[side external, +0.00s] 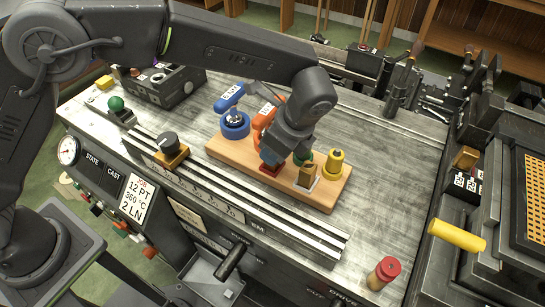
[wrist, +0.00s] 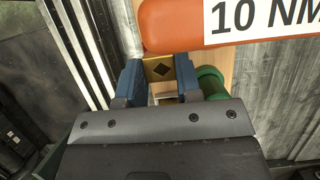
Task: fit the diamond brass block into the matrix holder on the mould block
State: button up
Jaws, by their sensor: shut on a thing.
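The brass block with a dark diamond mark (wrist: 159,69) sits between the two blue fingers of my gripper (wrist: 159,82) in the wrist view. The gripper is shut on it. In the side view my gripper (side external: 271,156) points down low over the wooden board, above a red base (side external: 270,168); the held block is hidden there by the fingers. Whether the block touches the board cannot be told. Another brass piece (side external: 307,174) stands on a pale plate on the board, right of the gripper. I cannot clearly make out the matrix holder or mould block.
The wooden board (side external: 225,150) also carries an orange-handled tool (side external: 263,118), labelled 10 NM in the wrist view (wrist: 190,22), a blue-handled tool (side external: 229,98) and a yellow one (side external: 334,162). A green cylinder (wrist: 211,82) is close beside the right finger. The bench (side external: 385,180) right of the board is mostly clear.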

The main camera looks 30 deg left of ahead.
jog(key=shift+r, duration=0.1)
jog(key=shift+c, duration=0.4)
notch_tip(320, 180, up, 18)
dwell(0.4)
jog(key=w+a+f+n+g+h, duration=0.2)
jog(key=w+a+n+h, duration=0.3)
jog(key=a+n, duration=0.6)
jog(key=w+a+f+n+g+h, duration=0.2)
jog(key=w+a+n, duration=0.5)
jog(key=n, duration=0.8)
jog(key=a+f+n+t+y, duration=0.1)
jog(key=a+n+t, duration=0.3)
jog(key=a+n, duration=0.8)
jog(key=w+a+f+n+t+y, duration=0.1)
jog(key=a+n+t, duration=0.3)
jog(key=a+n, duration=0.8)
jog(key=shift+f+n+t+y, duration=0.25)
jog(key=shift+n+t+y, duration=0.05)
jog(key=shift+n, duration=1.7)
jog(key=shift+w+a, duration=0.1)
